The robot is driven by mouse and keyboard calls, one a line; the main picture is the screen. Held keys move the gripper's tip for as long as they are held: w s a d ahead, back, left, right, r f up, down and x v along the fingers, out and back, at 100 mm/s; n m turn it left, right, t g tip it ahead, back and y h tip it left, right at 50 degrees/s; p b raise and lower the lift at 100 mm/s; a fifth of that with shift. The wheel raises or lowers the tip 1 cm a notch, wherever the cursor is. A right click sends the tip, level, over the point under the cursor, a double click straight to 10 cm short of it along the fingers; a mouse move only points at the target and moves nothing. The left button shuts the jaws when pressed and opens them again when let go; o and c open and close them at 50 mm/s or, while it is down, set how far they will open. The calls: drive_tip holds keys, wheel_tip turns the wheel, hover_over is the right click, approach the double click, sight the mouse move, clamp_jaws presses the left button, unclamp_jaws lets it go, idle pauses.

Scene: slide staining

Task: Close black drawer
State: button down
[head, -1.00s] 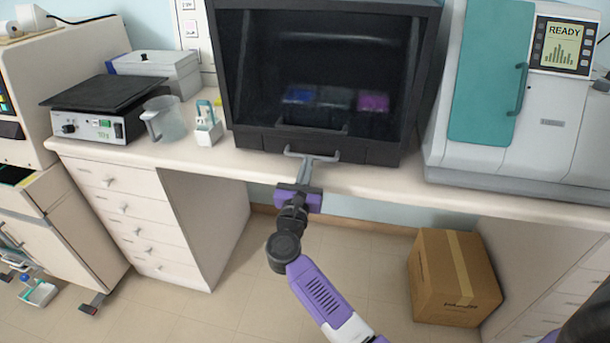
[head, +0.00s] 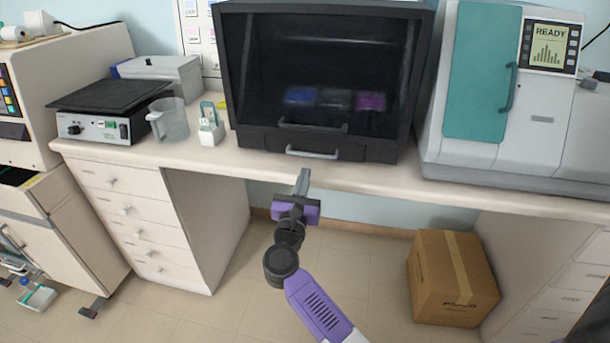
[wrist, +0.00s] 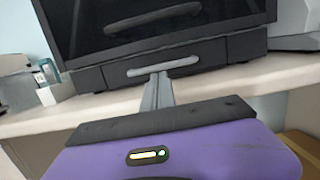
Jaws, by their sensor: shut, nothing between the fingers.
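The black drawer (head: 262,143) is at the base of the black cabinet (head: 228,70) on the bench. Its front looks flush with the cabinet, and it has a grey bar handle (head: 313,153). The wrist view shows the drawer front (wrist: 222,50) and the handle (wrist: 163,66) straight ahead. My gripper (head: 304,174) is just in front of and below the handle, with its fingers together and nothing held. In the wrist view the fingertips (wrist: 159,78) overlap the handle's lower edge; I cannot tell there whether they touch. In the head view a small gap shows.
A second handle (head: 313,126) sits above, on the dark glass front. A beaker (head: 168,120) and a small white rack (head: 211,130) stand left on the bench. A teal-and-white machine (head: 480,75) stands right. A cardboard box (head: 450,280) is on the floor; open floor lies between.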

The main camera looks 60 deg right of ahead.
drive_tip(key=b+v, duration=0.1)
drive_tip(key=v, duration=0.8)
